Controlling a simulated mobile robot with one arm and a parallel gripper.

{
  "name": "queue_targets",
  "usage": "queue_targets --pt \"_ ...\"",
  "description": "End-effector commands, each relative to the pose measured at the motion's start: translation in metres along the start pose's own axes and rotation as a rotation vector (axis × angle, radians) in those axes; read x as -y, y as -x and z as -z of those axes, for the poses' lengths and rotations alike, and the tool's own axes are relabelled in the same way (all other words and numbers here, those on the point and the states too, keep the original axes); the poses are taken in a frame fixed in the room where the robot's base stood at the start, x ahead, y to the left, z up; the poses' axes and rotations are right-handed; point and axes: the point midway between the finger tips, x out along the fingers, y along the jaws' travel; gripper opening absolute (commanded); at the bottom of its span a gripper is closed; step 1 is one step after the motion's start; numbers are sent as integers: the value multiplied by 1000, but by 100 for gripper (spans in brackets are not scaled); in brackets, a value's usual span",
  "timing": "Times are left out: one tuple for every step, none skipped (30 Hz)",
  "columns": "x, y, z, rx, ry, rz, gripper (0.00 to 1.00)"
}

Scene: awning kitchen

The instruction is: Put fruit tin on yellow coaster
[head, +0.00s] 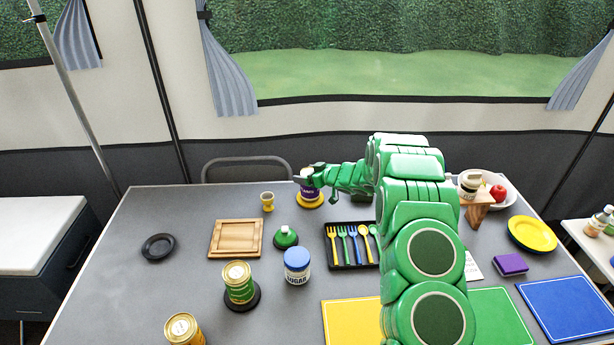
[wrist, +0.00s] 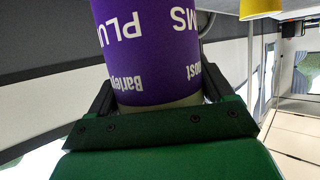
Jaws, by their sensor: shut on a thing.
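My gripper (head: 314,180) is shut on the purple fruit tin (head: 304,189), near the far edge of the table. The tin fills the middle of the wrist view (wrist: 150,50), where its label reads "PLUMS" upside down, and a finger lies on each side of it. The yellow coaster (head: 310,204) shows directly under the tin in the head view. The tin looks upright and over the coaster. I cannot tell whether its base touches the coaster. My gripper hides part of the tin.
A yellow egg cup (head: 267,199) stands left of the coaster. A dark cutlery tray (head: 350,263), a green-topped item (head: 285,237), a sugar jar (head: 297,266) and a wooden board (head: 236,238) lie nearer. A green-labelled tin (head: 239,287) stands on a black coaster.

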Motion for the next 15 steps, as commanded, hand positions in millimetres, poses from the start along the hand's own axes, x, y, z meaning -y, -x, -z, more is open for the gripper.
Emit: queue_targets --pt "0 -2 -3 -2 0 0 30" --pt "0 -2 -4 -2 0 -1 30" --pt "-1 -2 -5 -2 1 -1 30" --pt "-1 -2 -5 -3 2 -2 30" --pt "-1 -2 -5 -3 2 -2 30" --pt "-1 -2 -4 -3 2 -2 30" --pt "-1 -2 -4 -3 2 -2 30" --pt "-1 -2 -4 -3 2 -2 30" --pt "-1 -2 -4 -3 2 -2 30" --pt "-1 -2 -4 -3 2 -2 30" --pt "-1 -2 -5 -3 2 -2 30" --pt "-1 -3 -6 -2 2 -2 30" --pt "-1 -3 -6 -2 2 -1 30" --pt "-1 -3 -7 -2 2 -1 30" --pt "0 -3 -7 -2 3 -1 85"
